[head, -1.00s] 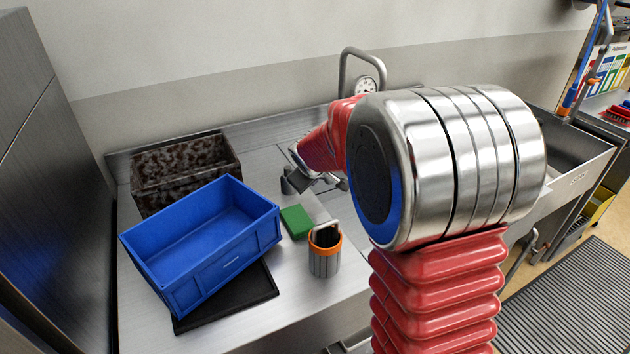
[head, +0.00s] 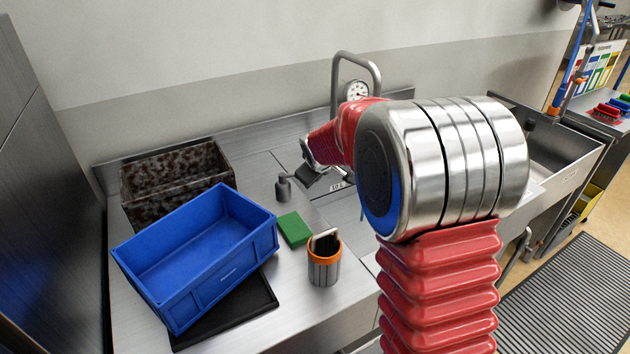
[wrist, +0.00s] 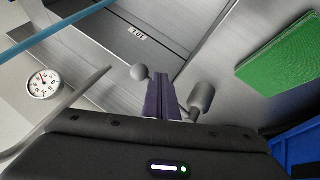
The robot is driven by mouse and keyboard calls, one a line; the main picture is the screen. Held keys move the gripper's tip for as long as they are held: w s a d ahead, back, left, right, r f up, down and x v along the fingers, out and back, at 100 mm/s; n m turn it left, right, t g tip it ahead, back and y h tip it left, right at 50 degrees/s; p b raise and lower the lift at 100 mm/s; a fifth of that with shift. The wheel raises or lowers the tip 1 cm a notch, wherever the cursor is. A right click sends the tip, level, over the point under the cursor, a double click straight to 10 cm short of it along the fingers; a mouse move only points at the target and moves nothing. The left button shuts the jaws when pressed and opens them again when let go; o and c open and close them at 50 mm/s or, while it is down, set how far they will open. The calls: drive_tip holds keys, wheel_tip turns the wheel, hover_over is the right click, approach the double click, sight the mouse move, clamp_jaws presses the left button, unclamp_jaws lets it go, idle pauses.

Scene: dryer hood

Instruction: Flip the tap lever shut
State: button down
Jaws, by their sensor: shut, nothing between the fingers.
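My gripper (wrist: 161,92) is shut and empty, its two dark fingers together in the wrist view. In the head view my gripper (head: 311,182) points down over the steel counter, left of the curved tap spout (head: 336,72). In the wrist view a small grey ball-ended knob (wrist: 140,72), possibly the tap lever's end, lies just left of the fingertips. A larger grey rounded knob (wrist: 203,96) stands just right of the fingers. Contact with either cannot be told. The tap's base is hidden behind my arm in the head view.
A grey dispenser-like post (head: 283,190) stands left of my gripper. A green sponge (head: 295,229), an orange-rimmed holder (head: 324,265), a blue crate (head: 195,260) and a mottled brown bin (head: 178,180) are nearby. A round gauge (wrist: 43,83) is by the wall.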

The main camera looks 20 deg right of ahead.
drive_tip(key=w, duration=0.3)
drive_tip(key=shift+d, duration=0.4)
drive_tip(key=shift+w+r, duration=0.1)
drive_tip(key=shift+r, duration=0.1)
drive_tip(key=s+d+r, duration=0.4)
drive_tip(key=d+r, duration=0.1)
drive_tip(key=r, duration=0.2)
drive_tip(key=shift+d, duration=0.15)
idle(0.4)
drive_tip(key=shift+s+r, duration=0.1)
